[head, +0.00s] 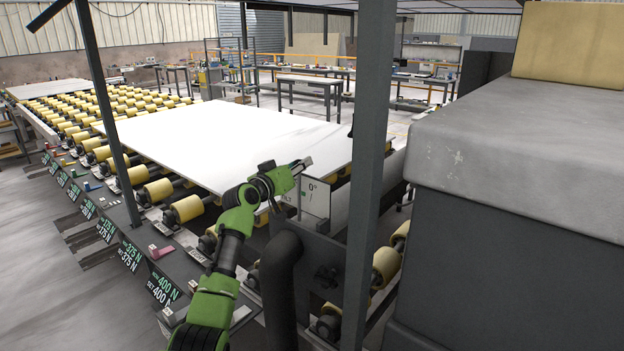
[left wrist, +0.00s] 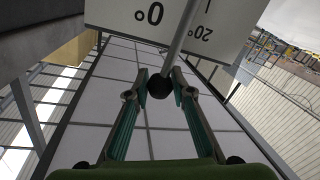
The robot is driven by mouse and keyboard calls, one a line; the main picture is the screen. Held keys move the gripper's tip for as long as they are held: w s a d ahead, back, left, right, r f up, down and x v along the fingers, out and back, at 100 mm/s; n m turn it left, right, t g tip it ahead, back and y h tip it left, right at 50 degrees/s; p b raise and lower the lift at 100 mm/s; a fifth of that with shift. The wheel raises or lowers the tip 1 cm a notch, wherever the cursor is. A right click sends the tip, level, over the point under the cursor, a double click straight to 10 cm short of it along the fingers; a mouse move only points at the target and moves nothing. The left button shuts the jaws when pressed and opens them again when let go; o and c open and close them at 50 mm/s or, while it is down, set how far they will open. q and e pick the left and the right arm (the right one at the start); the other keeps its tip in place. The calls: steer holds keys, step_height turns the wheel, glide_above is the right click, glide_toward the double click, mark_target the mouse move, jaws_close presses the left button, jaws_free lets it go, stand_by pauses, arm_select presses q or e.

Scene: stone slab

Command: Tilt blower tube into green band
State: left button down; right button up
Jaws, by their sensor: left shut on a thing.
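My left gripper (head: 302,164) is shut on a dark ball knob (left wrist: 159,88) at the end of a grey rod (left wrist: 182,40). The rod crosses a white scale plate (left wrist: 115,14) between its upside-down 0° and 20° marks in the left wrist view. In the head view the scale plate (head: 316,202) stands just below my gripper, with 0° and a small green mark (head: 303,195) on it. The rest of the scale is hidden by the post. I cannot make out the blower tube itself. My right gripper is not in view.
A grey post (head: 369,150) rises close to the right of my left gripper. A large white slab (head: 220,140) lies on yellow rollers (head: 184,209) behind it. A thick black bent pipe (head: 280,285) stands below. A big grey machine housing (head: 530,170) fills the right.

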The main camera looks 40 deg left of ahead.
arm_select(q)
steer(key=shift+a+r, duration=0.1)
steer(key=shift+a, duration=0.3)
steer(key=c, duration=1.8)
jaws_free()
steer(key=shift+o, duration=0.2)
steer(key=shift+s, duration=0.1)
steer(key=s+d, duration=0.1)
steer(key=s, duration=1)
steer(key=shift+s, duration=0.35)
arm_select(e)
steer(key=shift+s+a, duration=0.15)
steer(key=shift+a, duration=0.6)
arm_select(q)
steer(key=shift+d, duration=0.1)
